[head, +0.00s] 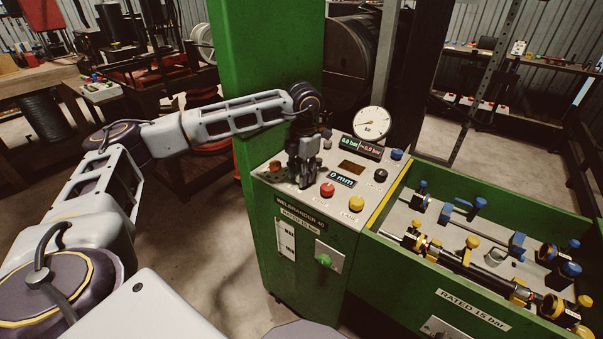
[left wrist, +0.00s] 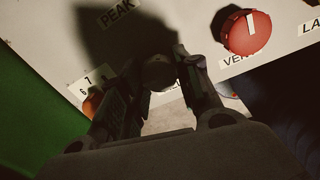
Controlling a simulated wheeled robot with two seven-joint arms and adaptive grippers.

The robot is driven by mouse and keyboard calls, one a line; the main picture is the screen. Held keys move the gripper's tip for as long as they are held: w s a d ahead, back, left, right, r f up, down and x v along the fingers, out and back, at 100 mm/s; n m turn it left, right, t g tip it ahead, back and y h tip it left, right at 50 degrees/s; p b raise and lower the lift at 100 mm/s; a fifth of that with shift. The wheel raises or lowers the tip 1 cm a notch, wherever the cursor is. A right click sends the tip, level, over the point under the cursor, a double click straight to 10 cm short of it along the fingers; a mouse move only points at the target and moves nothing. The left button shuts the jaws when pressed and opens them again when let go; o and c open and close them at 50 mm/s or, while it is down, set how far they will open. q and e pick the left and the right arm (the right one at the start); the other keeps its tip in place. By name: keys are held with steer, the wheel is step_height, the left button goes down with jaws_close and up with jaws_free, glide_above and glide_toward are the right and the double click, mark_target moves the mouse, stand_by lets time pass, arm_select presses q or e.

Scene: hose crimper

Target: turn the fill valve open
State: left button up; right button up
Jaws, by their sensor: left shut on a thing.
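My left gripper (head: 303,184) points down at the sloped top panel of the green console (head: 350,215). In the left wrist view my left gripper (left wrist: 160,78) has its two dark fingers shut on a small greyish round knob (left wrist: 159,71), which I take to be the fill valve. The fingers and shadow hide most of it and its label, so its turn angle cannot be told. In the head view the gripper covers it. My right gripper is not in view.
A red vent knob (head: 327,189) stands close to the right of the gripper, with a yellow knob (head: 356,203) beyond it. An orange knob (head: 275,166) is close on the left. A round gauge (head: 371,122) rises behind the panel. A green bench with fittings (head: 490,250) adjoins on the right.

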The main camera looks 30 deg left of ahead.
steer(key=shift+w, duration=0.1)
arm_select(q)
steer(key=m, duration=0.3)
steer(key=m+b, duration=0.1)
steer(key=m, duration=1)
steer(key=shift+a+h, duration=0.1)
steer(key=shift+h, duration=0.2)
steer(key=shift+m, duration=1.6)
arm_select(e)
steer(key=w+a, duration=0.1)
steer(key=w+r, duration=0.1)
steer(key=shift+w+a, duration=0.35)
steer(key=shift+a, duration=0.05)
arm_select(q)
steer(key=shift+b, duration=0.3)
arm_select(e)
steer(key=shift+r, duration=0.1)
